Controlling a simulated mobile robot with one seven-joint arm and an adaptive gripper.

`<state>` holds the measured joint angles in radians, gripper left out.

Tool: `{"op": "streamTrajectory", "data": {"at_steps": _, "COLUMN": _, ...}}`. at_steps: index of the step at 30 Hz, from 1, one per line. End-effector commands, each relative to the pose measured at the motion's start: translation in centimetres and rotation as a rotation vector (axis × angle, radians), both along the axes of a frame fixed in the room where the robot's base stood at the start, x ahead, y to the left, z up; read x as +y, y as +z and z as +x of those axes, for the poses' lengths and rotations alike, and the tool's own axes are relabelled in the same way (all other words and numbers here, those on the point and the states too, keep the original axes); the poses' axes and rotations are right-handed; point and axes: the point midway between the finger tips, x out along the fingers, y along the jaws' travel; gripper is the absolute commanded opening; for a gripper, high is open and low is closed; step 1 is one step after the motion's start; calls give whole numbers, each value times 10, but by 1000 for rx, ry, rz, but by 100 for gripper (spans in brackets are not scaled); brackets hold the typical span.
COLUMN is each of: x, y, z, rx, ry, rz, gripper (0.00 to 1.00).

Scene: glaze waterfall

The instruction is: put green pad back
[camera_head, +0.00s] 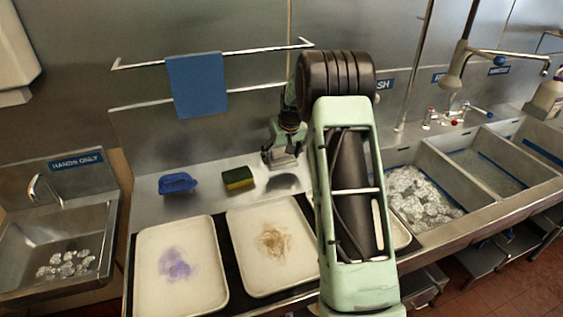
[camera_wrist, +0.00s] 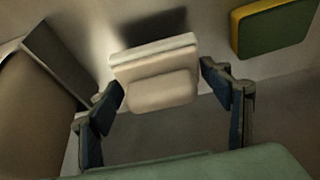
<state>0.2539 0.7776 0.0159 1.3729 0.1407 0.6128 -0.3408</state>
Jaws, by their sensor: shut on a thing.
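A sponge-like pad (camera_head: 238,178), dark green on top and yellow along its side, lies on the steel counter behind the trays. It also shows at the upper right of the wrist view (camera_wrist: 272,28), apart from my gripper. My gripper (camera_head: 283,146) is above the counter, to the right of the green pad. In the wrist view, my gripper (camera_wrist: 163,82) has its two fingers on either side of a pale, cream-coloured block (camera_wrist: 158,78) and is shut on it. The block looks raised above the counter, with a shadow beneath. Its underside is hidden.
A blue scrubber (camera_head: 178,183) lies left of the green pad. Stained trays (camera_head: 148,285) (camera_head: 241,279) line the counter front; my arm partly hides another at right. A blue cloth (camera_head: 197,85) hangs on a rail. Sinks (camera_head: 432,158) are at right, a hand sink (camera_head: 75,225) at left.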

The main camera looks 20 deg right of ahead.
Motion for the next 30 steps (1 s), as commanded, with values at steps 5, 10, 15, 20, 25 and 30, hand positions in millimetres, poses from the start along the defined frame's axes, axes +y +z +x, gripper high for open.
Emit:
{"op": "streamTrajectory", "data": {"at_steps": 5, "x": -1, "y": -27, "z": 0, "rx": 3, "ry": 0, "rz": 1, "gripper": 49}}
{"op": "streamTrajectory", "data": {"at_steps": 10, "x": -1, "y": -31, "z": 1, "rx": -1, "ry": 1, "rz": 0, "gripper": 49}}
{"op": "streamTrajectory", "data": {"at_steps": 15, "x": -1, "y": -33, "z": 0, "rx": 0, "ry": 1, "rz": 0, "gripper": 49}}
{"op": "streamTrajectory", "data": {"at_steps": 20, "x": -1, "y": -35, "z": 0, "rx": 1, "ry": 0, "rz": 0, "gripper": 80}}
{"op": "streamTrajectory", "data": {"at_steps": 25, "x": -1, "y": -35, "z": 0, "rx": 1, "ry": 0, "rz": 0, "gripper": 89}}
{"op": "streamTrajectory", "data": {"at_steps": 30, "x": -1, "y": -35, "z": 0, "rx": 1, "ry": 0, "rz": 0, "gripper": 89}}
